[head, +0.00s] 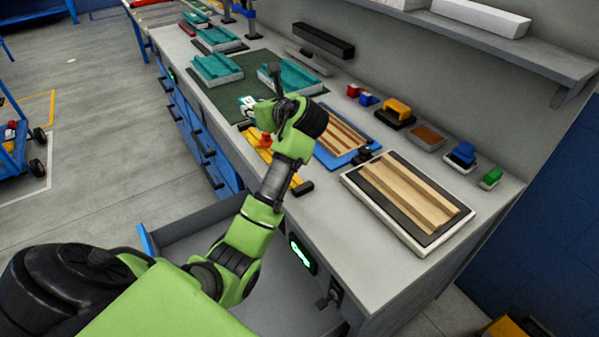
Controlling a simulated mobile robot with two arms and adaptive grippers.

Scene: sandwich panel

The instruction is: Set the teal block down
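Several teal blocks with pale bases sit on the grey bench. One teal block (296,78) lies on the dark green mat (234,101) just behind my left gripper and is partly covered by it. Another teal block (216,69) lies to its left on the mat, and a third teal block (219,38) lies farther back. I cannot tell which one the task means. My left gripper (262,98) is over the mat's near edge. A small white and teal patch shows at its left side. The wrist hides the fingers, so I cannot tell their opening or any hold. My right gripper is out of view.
A blue tray with wooden strips (343,143) and a white-edged panel with wooden strips (413,198) lie to the right. Yellow pieces (259,146) lie below the gripper. Small tools, including a yellow-handled one (397,108), line the wall. An open drawer (190,235) juts out in front.

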